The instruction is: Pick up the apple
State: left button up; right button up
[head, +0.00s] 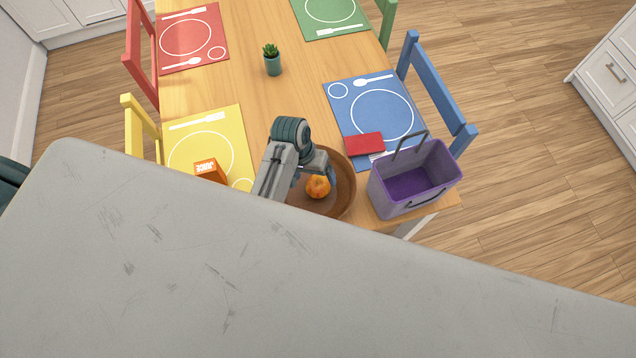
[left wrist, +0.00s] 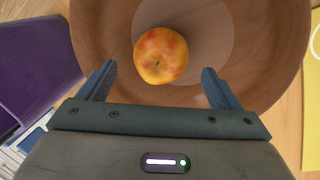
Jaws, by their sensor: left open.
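A red-and-yellow apple (head: 318,186) lies in a round brown wooden bowl (head: 344,190) near the front edge of the table. My left gripper (head: 318,176) is over the bowl, right by the apple in the head view. In the left wrist view the left gripper (left wrist: 160,85) has its two fingers wide apart. The apple (left wrist: 161,55) sits just ahead of the fingertips, roughly centred between them, and nothing is held. The bowl (left wrist: 265,50) surrounds the apple on the wrist view. Part of the bowl is hidden behind my arm in the head view. My right gripper is not visible.
A purple basket (head: 400,192) with a raised handle stands right of the bowl. A red item (head: 364,144) lies on the blue placemat (head: 350,100). An orange juice box (head: 209,170) stands on the yellow placemat (head: 220,125). A small potted plant (head: 272,62) stands farther back.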

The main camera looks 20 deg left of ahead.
aim_at(316, 180)
pick_arm(q)
jog(key=p+x, duration=0.1)
jog(key=x, duration=0.3)
jog(key=shift+w+p, duration=0.1)
jog(key=shift+p, duration=0.3)
jog(key=shift+f, duration=0.45)
jog(key=c, duration=1)
jog(key=shift+c, duration=0.9)
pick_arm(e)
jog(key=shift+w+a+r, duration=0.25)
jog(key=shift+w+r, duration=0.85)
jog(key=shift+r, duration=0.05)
pick_arm(q)
jog(key=shift+r, duration=0.1)
